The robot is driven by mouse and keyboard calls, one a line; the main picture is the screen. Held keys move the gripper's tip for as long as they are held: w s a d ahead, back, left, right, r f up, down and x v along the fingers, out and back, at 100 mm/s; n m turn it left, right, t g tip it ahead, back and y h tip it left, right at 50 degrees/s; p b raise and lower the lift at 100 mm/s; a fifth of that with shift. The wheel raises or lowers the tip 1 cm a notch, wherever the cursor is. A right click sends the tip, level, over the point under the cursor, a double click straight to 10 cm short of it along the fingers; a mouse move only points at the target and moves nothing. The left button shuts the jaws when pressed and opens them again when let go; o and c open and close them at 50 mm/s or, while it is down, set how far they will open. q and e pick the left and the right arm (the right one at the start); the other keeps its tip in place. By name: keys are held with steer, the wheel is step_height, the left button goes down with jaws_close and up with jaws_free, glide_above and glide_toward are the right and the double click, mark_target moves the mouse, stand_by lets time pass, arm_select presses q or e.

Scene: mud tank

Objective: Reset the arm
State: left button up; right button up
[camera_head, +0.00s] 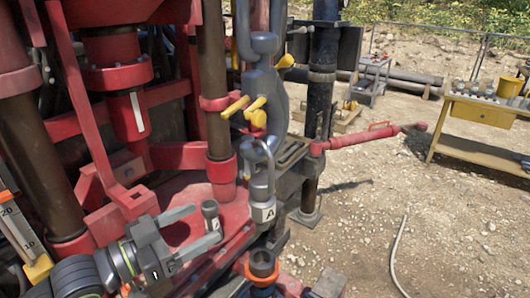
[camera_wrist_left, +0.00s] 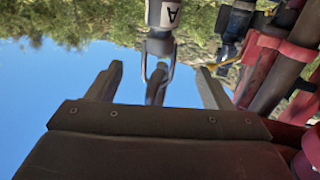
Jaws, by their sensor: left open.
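My left gripper (camera_head: 208,223) is at the lower left of the head view, over the red rig deck. Its two grey fingers are spread apart. A small grey cylindrical part (camera_head: 210,211) shows by the fingertips; I cannot tell whether it touches them. In the left wrist view the fingers (camera_wrist_left: 158,84) stand wide apart, with a grey part (camera_wrist_left: 156,86) between them. A grey fitting marked A (camera_head: 262,212) hangs to the right of the gripper, apart from it. It also shows upside down at the top of the left wrist view (camera_wrist_left: 165,15). My right gripper is not in view.
The red drill rig (camera_head: 130,75) fills the left side. A grey unit with yellow handles (camera_head: 258,95) hangs above the fitting. An orange-rimmed pipe end (camera_head: 262,268) stands below it. A red bar (camera_head: 365,138) reaches right. A yellow table (camera_head: 470,122) stands on open gravel.

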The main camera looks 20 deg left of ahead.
arm_select(q)
steer(key=s+a+f+n+g+y, duration=0.2)
steer(key=a+f+y, duration=0.15)
steer(key=f, duration=0.55)
steer(key=s+a+f+n+g+y, duration=0.1)
steer(key=s+a+f+n+y, duration=0.15)
steer(key=f+y, duration=0.4)
steer(key=s+f+n+g+y, duration=0.25)
steer(key=s+f+g, duration=0.55)
steer(key=s+f, duration=0.6)
step_height(320, 180, down, 27)
steer(key=a+g+b, duration=0.1)
steer(key=a, duration=0.1)
steer(key=s+d+f+g, duration=0.1)
steer(key=s+f, duration=1.3)
steer(key=shift+s+f+n+h+b, duration=0.3)
steer(key=shift+f+n+h+b, duration=0.1)
steer(key=shift+h+b, duration=0.05)
steer(key=shift+d, duration=0.1)
steer(key=shift+c, duration=0.4)
